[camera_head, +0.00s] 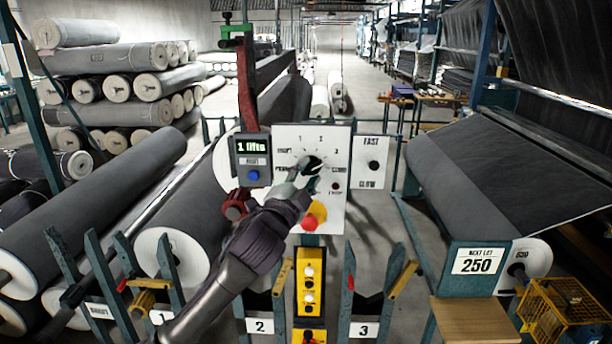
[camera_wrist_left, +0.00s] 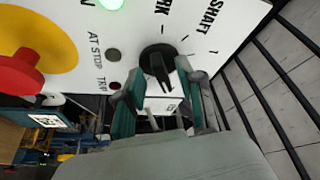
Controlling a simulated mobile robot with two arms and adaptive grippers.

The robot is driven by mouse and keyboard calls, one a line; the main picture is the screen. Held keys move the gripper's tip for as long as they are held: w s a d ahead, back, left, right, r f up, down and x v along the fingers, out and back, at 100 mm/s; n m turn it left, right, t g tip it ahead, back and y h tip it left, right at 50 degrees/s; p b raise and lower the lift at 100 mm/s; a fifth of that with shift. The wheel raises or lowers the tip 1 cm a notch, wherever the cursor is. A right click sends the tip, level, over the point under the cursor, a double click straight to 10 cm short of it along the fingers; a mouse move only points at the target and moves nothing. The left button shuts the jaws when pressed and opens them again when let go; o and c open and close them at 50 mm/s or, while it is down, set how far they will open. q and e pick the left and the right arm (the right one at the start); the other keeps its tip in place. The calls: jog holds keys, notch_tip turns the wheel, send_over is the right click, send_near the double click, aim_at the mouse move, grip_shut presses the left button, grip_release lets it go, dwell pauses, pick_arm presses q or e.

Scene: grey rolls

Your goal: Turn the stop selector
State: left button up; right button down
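The stop selector (camera_head: 313,163) is a black knob on a white panel (camera_head: 290,138), with 1, 2 and 3 marked around it. My left gripper (camera_head: 301,180) is in front of the panel, just below and left of the knob, and hides part of the dial. In the left wrist view, the knob (camera_wrist_left: 157,62) has a raised grip bar and sits ahead, between the two teal fingers of my left gripper (camera_wrist_left: 158,90). The fingers are apart, with a gap on both sides of the bar. I cannot tell whether either touches the knob. My right gripper is not in view.
A red mushroom button (camera_head: 314,215) is low on the panel, close to my left wrist. A display box (camera_head: 252,160) reading "1 lifts" is on the left, and a FAST/SLOW panel (camera_head: 371,180) on the right. Large grey rolls (camera_head: 90,205) fill the left side.

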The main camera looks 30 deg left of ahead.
pick_arm(q)
jog(key=v, duration=1.2)
dwell(0.3)
